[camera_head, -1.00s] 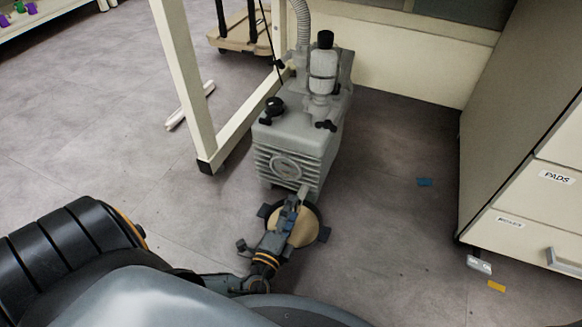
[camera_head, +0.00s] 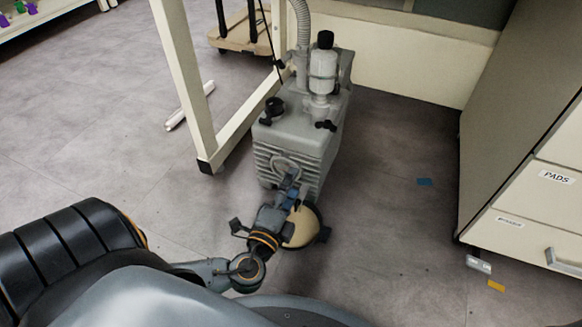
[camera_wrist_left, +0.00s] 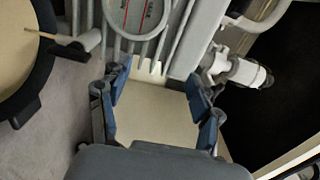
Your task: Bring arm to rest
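My left arm comes in at the lower left of the head view. Its gripper (camera_head: 288,180) hangs in front of the lower front of a grey vacuum pump (camera_head: 305,130). My right gripper is not in view.
A round tan-topped dark base (camera_head: 302,228) lies beside the gripper. A white table leg (camera_head: 188,90) stands to the left of the pump, and a drawer cabinet (camera_head: 520,170) to the right. The floor between pump and cabinet is mostly clear.

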